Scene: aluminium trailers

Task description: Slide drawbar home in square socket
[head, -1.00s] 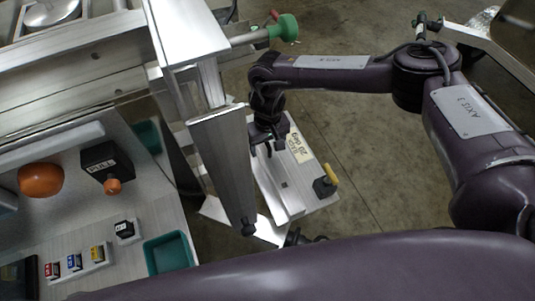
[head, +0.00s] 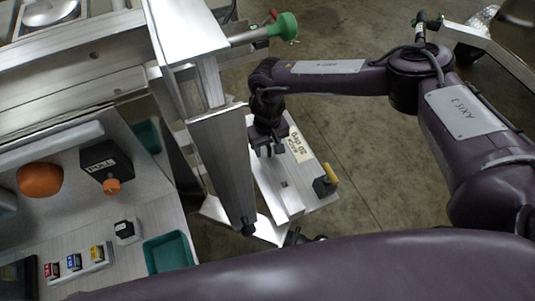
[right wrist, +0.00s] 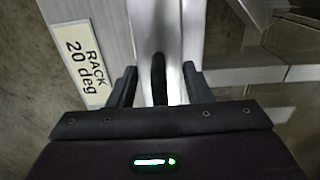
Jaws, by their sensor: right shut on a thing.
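A square aluminium bar (head: 222,165), which I take for the drawbar, slants down the middle of the head view. Its lower end has a small dark tip. Its wide upper end meets a narrower aluminium section (head: 207,82) under the trailer frame; whether this is the socket, and any gap inside, I cannot tell. My right gripper (head: 267,150) is just right of the bar, over the rack. In the right wrist view its two fingers (right wrist: 158,85) stand either side of a dark upright piece (right wrist: 158,75), in front of a bright rail. My left gripper is out of view.
The rack (head: 293,208), labelled 20 deg, has a block with a yellow handle (head: 326,182). A green knob (head: 284,27) sticks out from the frame. Open floor lies right.

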